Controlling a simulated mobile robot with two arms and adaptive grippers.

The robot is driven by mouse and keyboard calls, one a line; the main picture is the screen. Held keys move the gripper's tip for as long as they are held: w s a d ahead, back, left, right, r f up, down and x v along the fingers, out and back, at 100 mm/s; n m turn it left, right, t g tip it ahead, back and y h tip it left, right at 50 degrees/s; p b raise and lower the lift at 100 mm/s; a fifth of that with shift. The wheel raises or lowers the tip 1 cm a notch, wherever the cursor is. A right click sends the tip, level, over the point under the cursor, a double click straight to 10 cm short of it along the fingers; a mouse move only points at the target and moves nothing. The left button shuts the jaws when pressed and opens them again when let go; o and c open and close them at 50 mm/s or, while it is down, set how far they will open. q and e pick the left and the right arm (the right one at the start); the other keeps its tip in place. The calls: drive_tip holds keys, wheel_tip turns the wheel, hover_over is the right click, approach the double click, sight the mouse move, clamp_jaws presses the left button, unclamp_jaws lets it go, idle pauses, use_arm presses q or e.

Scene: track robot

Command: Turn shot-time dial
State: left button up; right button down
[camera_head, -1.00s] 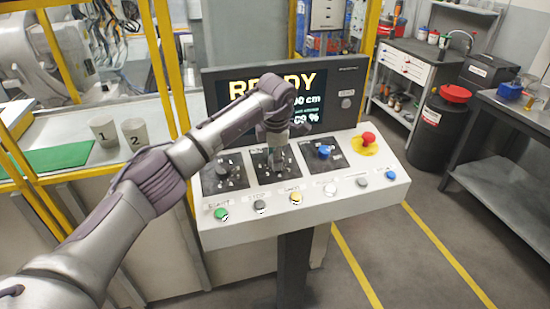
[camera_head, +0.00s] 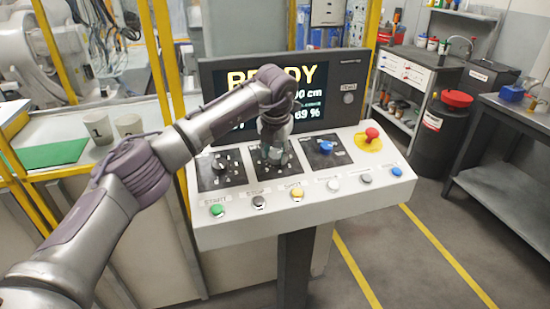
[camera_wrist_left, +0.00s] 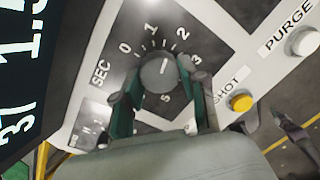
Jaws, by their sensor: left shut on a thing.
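The shot-time dial (camera_wrist_left: 158,75) is a round grey knob on a black plate marked SEC, with numbers around it, in the left wrist view. Its white mark points up, roughly between 1 and 2. My left gripper (camera_wrist_left: 160,92) is shut on the dial, one finger on each side of it. In the head view my left gripper (camera_head: 273,153) reaches down onto the middle black plate of the control panel (camera_head: 240,232) and hides most of the dial.
A black dial (camera_head: 219,165) sits left of my gripper and a blue knob (camera_head: 326,147) right of it. A red button (camera_head: 372,134) is at the panel's right. Coloured buttons line the front edge, including a yellow one (camera_head: 297,194). The screen (camera_head: 305,90) stands behind.

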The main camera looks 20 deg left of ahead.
use_arm(q)
drive_tip(key=n+b, duration=0.2)
drive_tip(key=n, duration=0.2)
drive_tip(key=shift+f, duration=0.15)
drive_tip(key=shift+d+n+b, duration=0.1)
drive_tip(key=shift+n+b, duration=0.4)
drive_tip(key=shift+n, duration=0.3)
drive_tip(key=o, duration=1.2)
drive_tip(key=shift+c, duration=0.2)
drive_tip(key=shift+r, duration=0.3)
drive_tip(key=v, duration=1.1)
drive_tip(key=shift+s+d+r, duration=0.2)
drive_tip(key=shift+s+r, duration=0.05)
drive_tip(key=shift+s, duration=0.05)
